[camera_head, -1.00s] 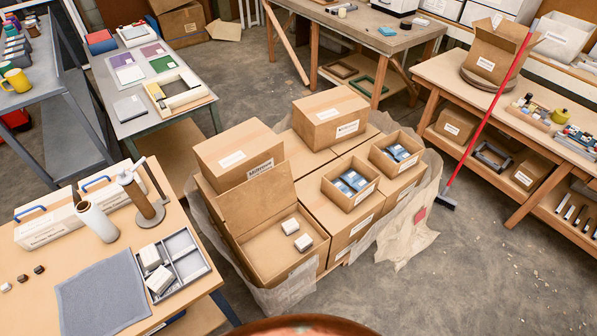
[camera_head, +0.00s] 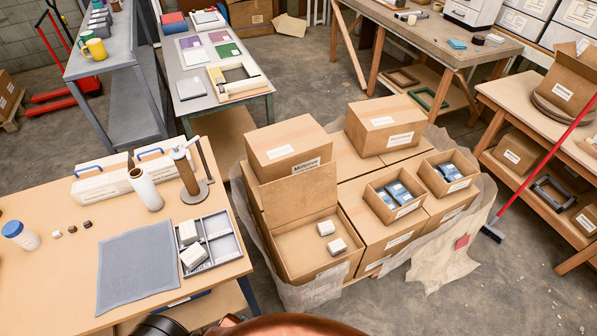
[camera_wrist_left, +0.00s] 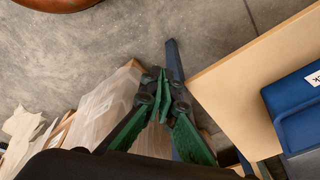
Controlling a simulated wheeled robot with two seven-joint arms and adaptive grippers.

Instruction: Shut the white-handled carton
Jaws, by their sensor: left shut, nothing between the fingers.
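A brown carton (camera_head: 288,255) stands open at the front left of the carton stack in the head view. Its flap (camera_head: 300,196) stands up at the back, and two small pale blocks (camera_head: 332,236) lie inside. I cannot make out a white handle on any carton. My left gripper (camera_wrist_left: 161,74) shows in the left wrist view with its green fingers together and empty, above the floor between wrapped cartons (camera_wrist_left: 105,105) and a table edge. My right gripper is not in view.
Two closed cartons (camera_head: 385,125) and two open boxes with blue packs (camera_head: 393,200) stand on the stack. A workbench (camera_head: 60,245) at left holds a grey divided tray (camera_head: 208,243) and blue-handled cases (camera_head: 100,183).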

